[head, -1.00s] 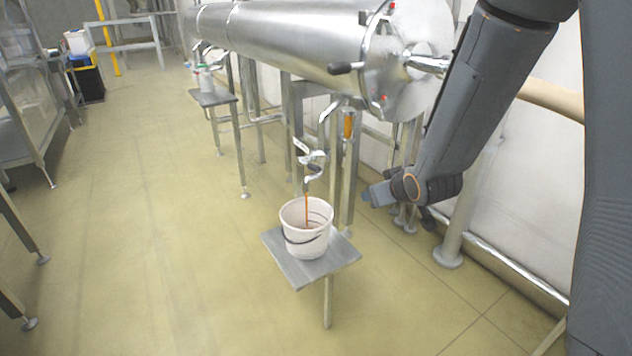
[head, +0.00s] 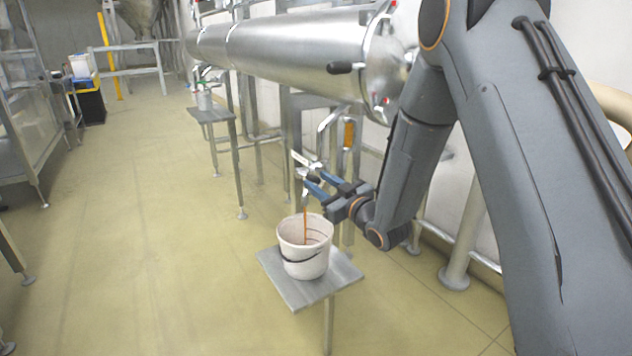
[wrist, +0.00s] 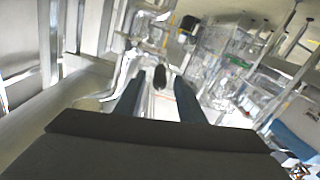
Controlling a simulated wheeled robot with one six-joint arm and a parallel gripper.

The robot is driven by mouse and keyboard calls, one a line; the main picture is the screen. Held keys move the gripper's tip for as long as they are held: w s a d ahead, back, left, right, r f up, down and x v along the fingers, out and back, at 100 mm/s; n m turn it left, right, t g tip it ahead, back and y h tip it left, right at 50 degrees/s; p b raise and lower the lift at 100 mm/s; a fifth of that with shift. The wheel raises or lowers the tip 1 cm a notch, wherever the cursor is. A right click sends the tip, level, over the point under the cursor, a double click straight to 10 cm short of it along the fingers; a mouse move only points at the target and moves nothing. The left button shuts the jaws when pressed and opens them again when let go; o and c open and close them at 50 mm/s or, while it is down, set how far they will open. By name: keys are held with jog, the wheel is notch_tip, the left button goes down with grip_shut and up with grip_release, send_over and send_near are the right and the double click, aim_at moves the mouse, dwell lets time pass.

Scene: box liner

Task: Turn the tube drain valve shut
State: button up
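The tube drain valve (head: 301,160) hangs below the end of the big steel tube (head: 290,45), with a pale lever tilted across its top. A thin brown stream (head: 306,226) runs from it into a white bucket (head: 298,262). My gripper (head: 308,187) is at the valve from the right, its two blue fingers apart and partly hiding the valve body. In the wrist view the fingers (wrist: 158,90) stand open, with a dark rounded end seen between them. I cannot tell whether either finger touches the valve.
The bucket stands on a small grey metal stand (head: 318,290) just below my gripper. Steel legs and pipes stand behind the valve. A second small table (head: 212,115) with a container stands farther back.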

aim_at(310, 175)
jog(key=shift+x, duration=1.05)
